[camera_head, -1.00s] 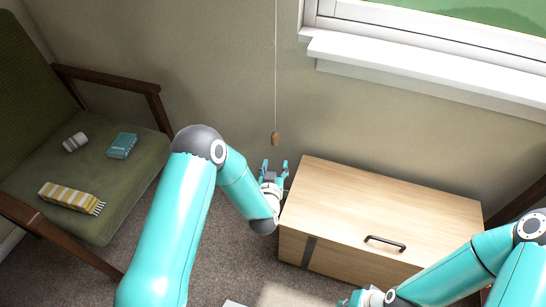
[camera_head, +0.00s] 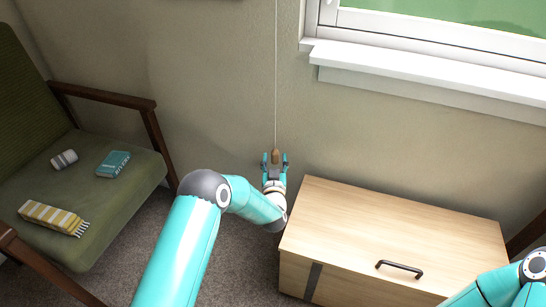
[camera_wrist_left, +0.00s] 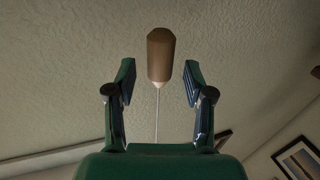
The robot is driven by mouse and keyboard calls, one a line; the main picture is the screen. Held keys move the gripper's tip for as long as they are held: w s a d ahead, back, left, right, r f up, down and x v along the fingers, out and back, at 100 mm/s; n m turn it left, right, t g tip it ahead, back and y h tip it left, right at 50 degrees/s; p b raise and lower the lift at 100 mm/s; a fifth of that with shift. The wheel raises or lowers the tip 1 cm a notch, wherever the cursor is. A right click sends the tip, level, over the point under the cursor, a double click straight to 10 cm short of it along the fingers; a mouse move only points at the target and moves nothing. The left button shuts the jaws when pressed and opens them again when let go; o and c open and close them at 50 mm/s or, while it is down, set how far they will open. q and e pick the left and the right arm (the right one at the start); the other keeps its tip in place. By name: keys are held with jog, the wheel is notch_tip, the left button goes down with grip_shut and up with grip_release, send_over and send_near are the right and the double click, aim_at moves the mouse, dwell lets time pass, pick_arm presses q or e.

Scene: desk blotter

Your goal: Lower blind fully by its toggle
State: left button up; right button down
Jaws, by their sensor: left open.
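The wooden toggle (camera_head: 275,156) hangs at the end of a thin pale cord (camera_head: 276,80) against the wall, left of the window. My left gripper (camera_head: 274,160) is open at the toggle, with one finger on each side of it. In the left wrist view the toggle (camera_wrist_left: 160,54) lies midway between the open fingertips (camera_wrist_left: 160,72), with a gap on both sides. The blind itself is not visible; the window shows green outside. My right arm shows at the bottom right, but its gripper is out of view.
A wooden chest (camera_head: 390,235) with a dark handle (camera_head: 399,269) stands below the window sill (camera_head: 430,80), right of my left gripper. A green armchair (camera_head: 110,190) at the left holds a book (camera_head: 113,164), a striped scarf (camera_head: 54,218) and a small roll (camera_head: 64,159).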

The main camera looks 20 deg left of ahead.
pick_arm(q)
jog(key=shift+x, duration=1.4)
grip_shut()
